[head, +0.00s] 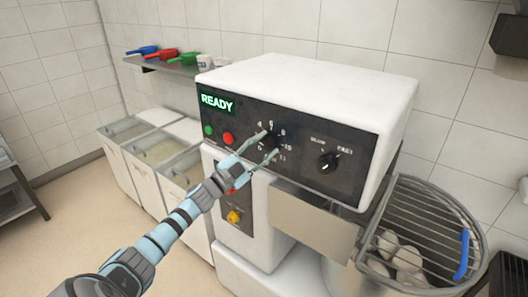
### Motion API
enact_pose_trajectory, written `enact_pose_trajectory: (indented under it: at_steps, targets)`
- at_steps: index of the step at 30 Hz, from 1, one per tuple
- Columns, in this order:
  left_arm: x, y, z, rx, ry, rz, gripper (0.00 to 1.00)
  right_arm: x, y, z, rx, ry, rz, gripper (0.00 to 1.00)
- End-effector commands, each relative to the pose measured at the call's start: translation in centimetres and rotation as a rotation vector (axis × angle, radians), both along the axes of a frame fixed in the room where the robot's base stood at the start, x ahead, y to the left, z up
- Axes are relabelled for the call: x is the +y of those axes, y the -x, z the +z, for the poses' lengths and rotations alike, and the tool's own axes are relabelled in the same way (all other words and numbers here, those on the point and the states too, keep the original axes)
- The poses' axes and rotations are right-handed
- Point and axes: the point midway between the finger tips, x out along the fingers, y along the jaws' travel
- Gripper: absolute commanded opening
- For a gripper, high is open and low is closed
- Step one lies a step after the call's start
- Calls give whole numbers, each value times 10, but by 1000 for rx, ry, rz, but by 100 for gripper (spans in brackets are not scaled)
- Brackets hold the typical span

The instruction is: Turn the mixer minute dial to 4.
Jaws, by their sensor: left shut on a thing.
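The mixer (310,85) is a white machine with a dark front panel. Its minute dial (266,141) is a dark knob in a ring of white numbers, mostly hidden by my fingers; I cannot tell which number it points to. My left gripper (268,146) reaches up from the lower left and is shut on the minute dial, one finger on each side. A second black knob (328,162), marked SLOW and FAST, is to the right of it. A green display (216,103) reads READY. My right gripper is not in view.
A green button (208,130) and a red button (228,138) are left of the dial, close to my upper finger. A yellow knob (234,217) is below. A wire guard (425,225) covers the bowl at right. Bins (135,165) stand at left under a shelf with scoops (165,55).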

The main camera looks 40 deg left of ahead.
Motion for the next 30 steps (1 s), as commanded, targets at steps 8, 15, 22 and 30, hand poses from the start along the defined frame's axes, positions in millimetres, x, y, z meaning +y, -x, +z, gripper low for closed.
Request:
enact_pose_trajectory:
  at_steps: [8,15,22,30]
  targets:
    - [2,-1,5,1,-255,1,12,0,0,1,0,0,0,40]
    - [2,-1,7,4,-447,2,12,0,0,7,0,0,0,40]
    - [3,-1,9,5,-568,4,12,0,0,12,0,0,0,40]
    - [3,-1,9,5,-628,5,12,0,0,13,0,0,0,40]
